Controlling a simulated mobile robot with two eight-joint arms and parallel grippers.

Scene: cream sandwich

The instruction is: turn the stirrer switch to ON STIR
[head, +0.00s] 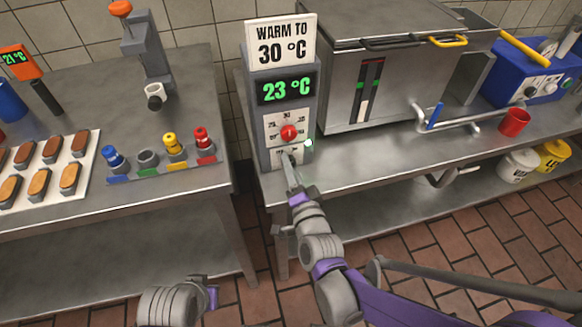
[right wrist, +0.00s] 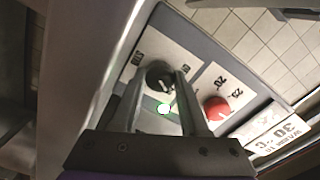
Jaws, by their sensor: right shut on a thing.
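The stirrer switch is a dark knob (right wrist: 160,76) on a white label low on the grey control box (head: 262,130). In the right wrist view it sits between the fingers of my right gripper (right wrist: 174,92). In the head view my right gripper (head: 291,172) reaches the lower label and mostly hides the knob. The gripper is shut on the knob. The label's small lettering is too blurred to read. A part of my left arm shows at the bottom of the head view, but its jaw state is unclear.
A red dial (head: 289,132) sits just above the switch; it also shows in the right wrist view (right wrist: 217,108). The display (head: 286,88) reads 23 °C under a "WARM TO 30 °C" sign (head: 281,42). A steel vat (head: 340,80) stands at right.

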